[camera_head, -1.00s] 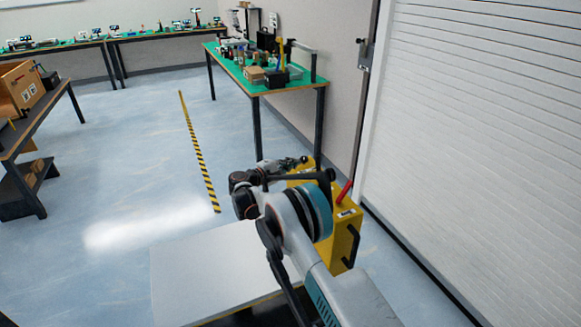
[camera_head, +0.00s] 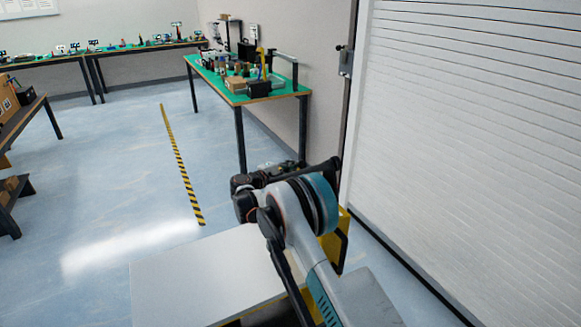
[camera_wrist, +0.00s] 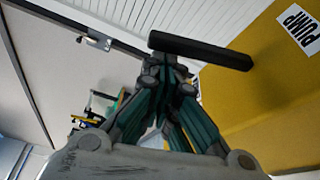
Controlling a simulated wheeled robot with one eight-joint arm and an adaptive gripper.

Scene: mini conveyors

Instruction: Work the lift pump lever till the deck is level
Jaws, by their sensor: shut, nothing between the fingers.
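A yellow pump box (camera_head: 328,246) stands behind my arm in the head view, mostly hidden by it. In the wrist view its yellow face (camera_wrist: 255,105) fills the right side, with a white PUMP label (camera_wrist: 301,27). A black bar (camera_wrist: 215,54) crosses in front of my gripper (camera_wrist: 167,62). I cannot tell whether this bar is the lever's grip or a handle, or whether the fingertips touch it. My gripper is shut and empty. The red lever is not visible now. A flat pale grey deck (camera_head: 195,277) lies lower left of the box; I cannot judge its tilt.
A ribbed white shutter (camera_head: 470,150) stands close on the right, beside a dark upright post (camera_head: 346,110). A green-topped table (camera_head: 228,92) with several items stands behind. A yellow-black floor stripe (camera_head: 182,165) runs to the left, with open floor around it.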

